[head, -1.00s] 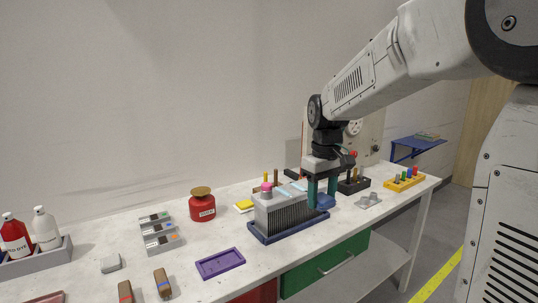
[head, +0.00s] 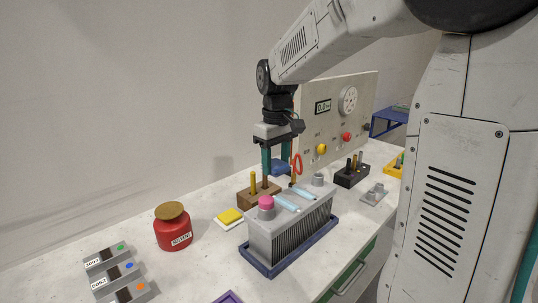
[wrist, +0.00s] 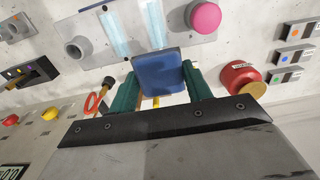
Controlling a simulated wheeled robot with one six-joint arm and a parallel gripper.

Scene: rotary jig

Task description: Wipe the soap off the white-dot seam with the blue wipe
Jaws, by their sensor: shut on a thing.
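My gripper (head: 278,170) is shut on the blue wipe (head: 281,168), a blue pad that hangs between the green fingers. In the wrist view the wipe (wrist: 160,74) fills the gap between the fingertips. The gripper is above and behind the grey finned block (head: 300,238), apart from its top. Two pale blue soapy strips lie on that top: one nearer the pink knob (head: 287,203) and one nearer the grey stub (head: 302,192). The strips also show in the wrist view (wrist: 153,23) (wrist: 115,36). White dots are too small to tell.
The block stands in a blue tray (head: 262,268). Beside it are a wooden holder (head: 250,197) with upright tools, a yellow sponge (head: 229,216) and a red solvent jar (head: 173,230). A gauge panel (head: 330,125) and black holder (head: 351,177) stand behind and right.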

